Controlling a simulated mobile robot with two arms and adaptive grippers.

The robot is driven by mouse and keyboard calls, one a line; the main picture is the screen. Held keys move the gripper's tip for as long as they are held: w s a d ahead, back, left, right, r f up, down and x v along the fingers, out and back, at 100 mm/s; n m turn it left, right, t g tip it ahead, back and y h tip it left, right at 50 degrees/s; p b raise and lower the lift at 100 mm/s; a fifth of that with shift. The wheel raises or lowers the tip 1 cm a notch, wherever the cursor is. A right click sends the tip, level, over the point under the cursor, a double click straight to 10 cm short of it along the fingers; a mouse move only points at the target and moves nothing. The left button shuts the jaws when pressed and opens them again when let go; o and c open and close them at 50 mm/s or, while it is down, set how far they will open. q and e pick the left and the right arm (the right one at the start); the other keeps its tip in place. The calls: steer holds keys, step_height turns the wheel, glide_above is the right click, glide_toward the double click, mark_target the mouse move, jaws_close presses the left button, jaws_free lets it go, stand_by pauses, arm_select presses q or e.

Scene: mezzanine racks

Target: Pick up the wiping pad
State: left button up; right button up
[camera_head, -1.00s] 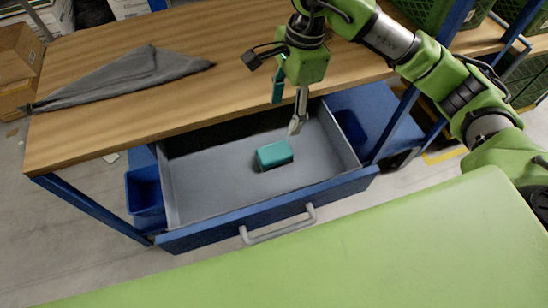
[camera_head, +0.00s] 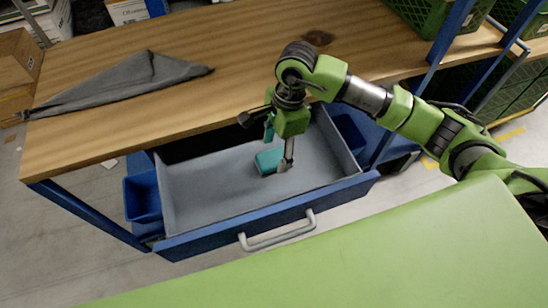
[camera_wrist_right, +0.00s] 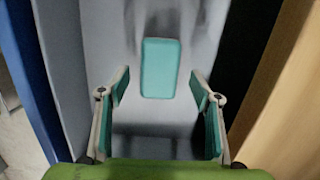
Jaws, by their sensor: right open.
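The wiping pad (camera_head: 268,161) is a small teal block lying on the grey floor of the open drawer (camera_head: 205,194). In the right wrist view the pad (camera_wrist_right: 160,67) shows upright in the picture, just beyond and between the fingertips. My right gripper (camera_head: 277,150) is open above the drawer, pointing down over the pad, and partly hides it in the head view. In the wrist view both fingers of the right gripper (camera_wrist_right: 160,88) stand apart with nothing between them. My left gripper is not in view.
A wooden workbench (camera_head: 230,60) stands over the drawer, with a folded grey cloth (camera_head: 130,85) on its left. The drawer front has a grey handle (camera_head: 278,233). A blue bin (camera_head: 142,198) is left of the drawer. Green crates (camera_head: 425,15) stand at the upper right.

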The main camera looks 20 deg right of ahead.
mark_target(274, 157)
steer(key=f, duration=0.3)
steer(key=shift+s+a, duration=0.1)
steer(key=shift+a, duration=0.2)
steer(key=shift+f+b, duration=0.25)
steer(key=shift+b, duration=0.1)
stand_by(0.5)
steer(key=c, duration=1.2)
